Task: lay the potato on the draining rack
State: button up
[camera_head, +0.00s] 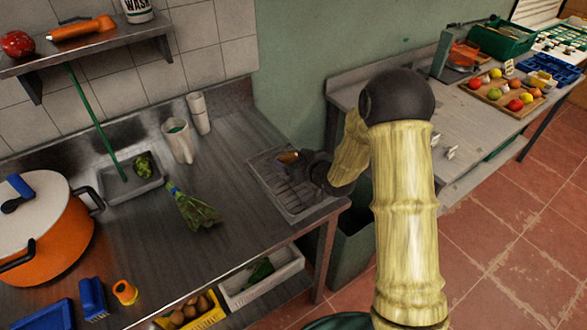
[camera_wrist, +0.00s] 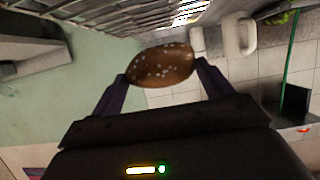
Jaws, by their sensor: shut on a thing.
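The potato (camera_wrist: 160,66) is brown with pale specks and sits between the two fingers of my gripper (camera_wrist: 160,72) in the wrist view. My gripper is shut on it. In the head view the potato (camera_head: 289,156) shows as a small brown shape over the far part of the draining rack, with my gripper (camera_head: 300,160) at its right. The draining rack (camera_head: 290,200) is a grey wire rack at the right end of the metal counter. In the wrist view rack bars (camera_wrist: 90,25) show near the potato; I cannot tell whether they touch.
A white mug (camera_head: 179,143) and a pale cup (camera_head: 199,113) stand left of the rack. A leafy green bunch (camera_head: 194,208) lies on the counter. An orange pot (camera_head: 40,235) is at far left. A bin (camera_head: 350,245) stands below the counter's right end.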

jog(key=shift+f+p, duration=0.35)
jog(key=shift+f, duration=1.75)
jog(key=shift+f, duration=0.2)
jog(key=o, duration=1.1)
jog(key=shift+c, duration=0.2)
jog(key=shift+r, duration=0.1)
jog(key=shift+d+r, duration=0.1)
jog(key=shift+r, duration=0.05)
jog(key=b+v, duration=0.2)
jog(key=v, duration=1)
